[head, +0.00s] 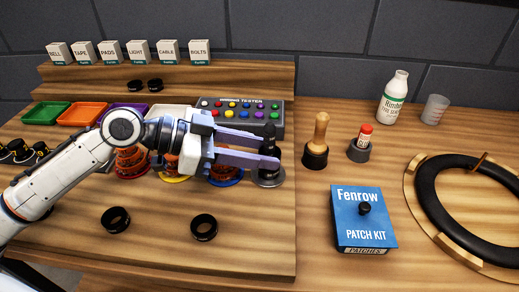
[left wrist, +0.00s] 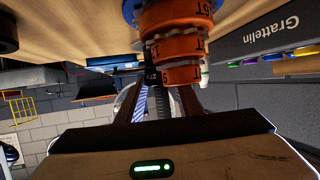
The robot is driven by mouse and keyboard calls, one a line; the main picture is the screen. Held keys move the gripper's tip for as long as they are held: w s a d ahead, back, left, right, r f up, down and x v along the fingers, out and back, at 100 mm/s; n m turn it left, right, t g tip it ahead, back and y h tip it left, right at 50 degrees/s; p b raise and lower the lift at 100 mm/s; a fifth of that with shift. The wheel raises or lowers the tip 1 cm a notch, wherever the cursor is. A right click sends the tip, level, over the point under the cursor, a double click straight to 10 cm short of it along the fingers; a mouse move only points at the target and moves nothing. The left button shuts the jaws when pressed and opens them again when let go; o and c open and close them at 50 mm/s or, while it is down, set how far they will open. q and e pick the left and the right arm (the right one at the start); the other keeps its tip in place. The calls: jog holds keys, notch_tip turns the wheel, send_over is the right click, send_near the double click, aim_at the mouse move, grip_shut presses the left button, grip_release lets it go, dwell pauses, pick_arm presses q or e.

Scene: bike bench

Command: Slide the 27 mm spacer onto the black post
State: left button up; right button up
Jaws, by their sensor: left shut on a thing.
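My left gripper (head: 268,152) reaches in from the left and is shut on a dark ring-like piece, which I take for the 27 mm spacer (left wrist: 151,74). In the left wrist view this piece is small, dark and partly hidden, with faint pale marking. The black post (head: 269,133) stands upright on a round grey base (head: 268,180), right at my fingertips. The spacer and post are both dark and overlap, so I cannot tell whether the spacer is around the post or beside it.
Orange stacked rings (left wrist: 180,45) stand close to the fingers. Loose black rings lie in front, one at left (head: 116,220) and one at right (head: 204,228). A button tester (head: 236,104) is behind. A wooden-handled tool (head: 318,140) and blue patch kit box (head: 361,219) stand right.

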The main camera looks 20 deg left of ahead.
pick_arm(q)
jog(key=o, duration=1.1)
jog(key=shift+a, duration=0.1)
jog(key=b+v, duration=0.2)
jog(key=v, duration=0.8)
jog(key=shift+s, duration=0.1)
